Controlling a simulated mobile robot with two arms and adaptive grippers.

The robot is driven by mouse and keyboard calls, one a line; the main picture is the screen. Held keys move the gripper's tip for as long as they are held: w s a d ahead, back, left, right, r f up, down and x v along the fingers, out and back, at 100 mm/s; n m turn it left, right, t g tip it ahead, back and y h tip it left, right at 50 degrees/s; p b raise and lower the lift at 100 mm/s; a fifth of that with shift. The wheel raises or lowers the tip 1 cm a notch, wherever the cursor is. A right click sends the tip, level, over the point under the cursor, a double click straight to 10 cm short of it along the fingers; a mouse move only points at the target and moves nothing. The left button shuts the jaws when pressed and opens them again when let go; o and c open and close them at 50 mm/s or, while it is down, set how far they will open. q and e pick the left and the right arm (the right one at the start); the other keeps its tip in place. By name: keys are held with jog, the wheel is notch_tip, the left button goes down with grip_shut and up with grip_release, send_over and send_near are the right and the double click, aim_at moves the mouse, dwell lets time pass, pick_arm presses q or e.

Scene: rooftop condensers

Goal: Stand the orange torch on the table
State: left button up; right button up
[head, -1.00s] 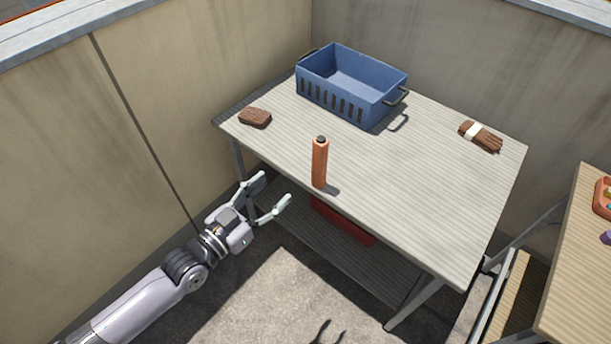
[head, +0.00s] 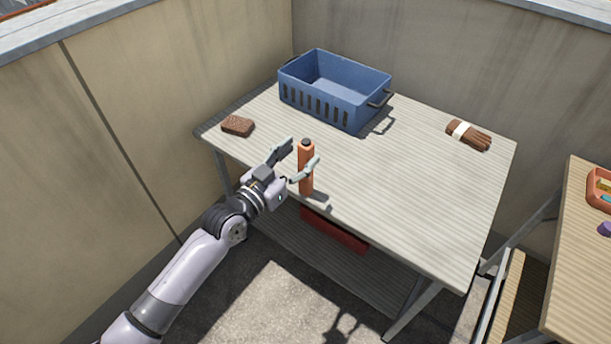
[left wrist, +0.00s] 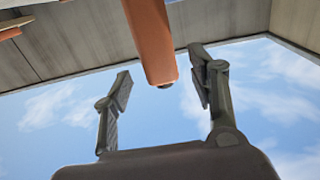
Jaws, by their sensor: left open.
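The orange torch (head: 306,180), with a dark cap on top, stands upright near the front-left edge of the slatted table (head: 420,190). My left gripper (head: 300,155) is open at the torch's upper part. In the head view one finger crosses in front of the torch and the other is behind it to the left. In the left wrist view the torch (left wrist: 152,40) shows between the two open fingers (left wrist: 161,75), with a gap on each side; I see no contact. My right gripper is not in view.
A blue crate (head: 312,108) stands at the back of the table. A red box (head: 334,230) is on the lower shelf. The table's middle and right are clear.

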aim_at(302, 151)
pick_arm(q)
jog(key=b+x, duration=0.1)
jog(key=x, duration=0.2)
jog(key=shift+w, duration=0.2)
jog(key=shift+s, duration=0.1)
jog(key=shift+c, duration=0.2)
grip_shut()
jog(key=shift+r, duration=0.1)
dwell(0.4)
